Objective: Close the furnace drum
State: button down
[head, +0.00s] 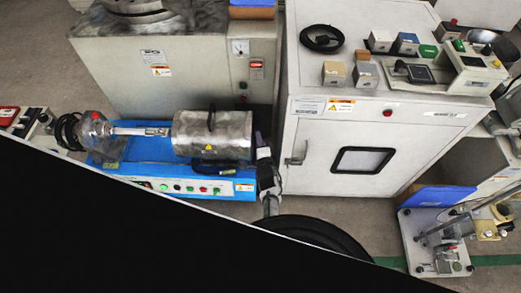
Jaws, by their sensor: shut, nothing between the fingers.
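The furnace drum (195,138) is a grey metal cylinder with a dark handle (211,118) on its upper side. It lies on its side on a blue bench unit (150,178) with buttons along the front. I see no open gap in the drum from here, but its far side is hidden. My gripper (258,140) is shut and empty, just off the drum's right end. It points up in the picture. I cannot tell whether it touches the drum.
A white cabinet (315,175) with a small window stands close at the right of my gripper. A grey machine (195,65) stands behind the drum. A glass-like rod assembly (140,131) extends left of the drum. A black area covers the lower left.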

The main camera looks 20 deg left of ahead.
jog(key=shift+b+x, duration=1.2)
jog(key=shift+x, duration=0.7)
jog(key=shift+a, duration=0.1)
